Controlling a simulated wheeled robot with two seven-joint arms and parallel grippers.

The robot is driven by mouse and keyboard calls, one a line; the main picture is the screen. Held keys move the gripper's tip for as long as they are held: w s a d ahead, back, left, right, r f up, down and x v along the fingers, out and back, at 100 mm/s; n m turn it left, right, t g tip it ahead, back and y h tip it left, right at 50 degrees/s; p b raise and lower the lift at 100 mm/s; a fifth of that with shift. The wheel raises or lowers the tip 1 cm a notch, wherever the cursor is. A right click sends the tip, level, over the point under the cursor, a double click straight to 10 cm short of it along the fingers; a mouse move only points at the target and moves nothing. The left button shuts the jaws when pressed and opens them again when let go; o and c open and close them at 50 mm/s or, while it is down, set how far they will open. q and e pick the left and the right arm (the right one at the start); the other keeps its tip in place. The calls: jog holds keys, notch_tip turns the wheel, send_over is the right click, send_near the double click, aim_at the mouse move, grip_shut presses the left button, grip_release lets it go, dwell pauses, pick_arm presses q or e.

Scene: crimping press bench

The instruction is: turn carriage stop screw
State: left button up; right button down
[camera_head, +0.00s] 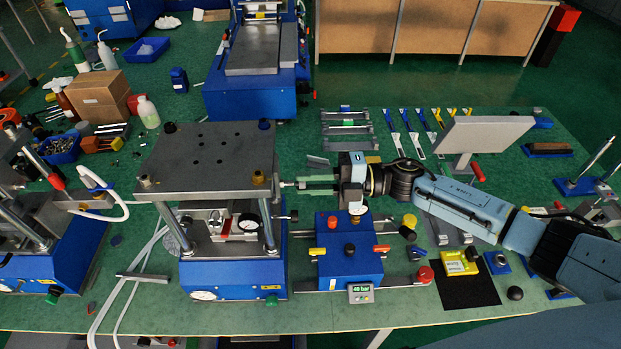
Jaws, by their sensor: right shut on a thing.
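The press (232,270) stands left of the middle, with a blue base, metal posts and a thick grey top plate (205,155). The carriage stop screw (287,184) juts out from its right side, just below the top plate's level. My right gripper (302,184) comes in from the right, with its greenish fingers pointing left. It is shut on the outer end of the screw, and the fingers hide the part they hold. My left gripper is not in view.
A blue valve box (349,262) with a gauge and a "40 bar" display (361,293) stands below my right gripper. A grey panel (480,133) stands behind my arm. Wrenches (412,135) lie at the back.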

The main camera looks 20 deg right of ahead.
dwell(0.3)
jog(key=c, duration=1.3)
grip_release()
jog(key=b+v, duration=0.3)
jog(key=v, duration=1)
jog(key=shift+d+b, duration=0.25)
jog(key=shift+b, duration=0.15)
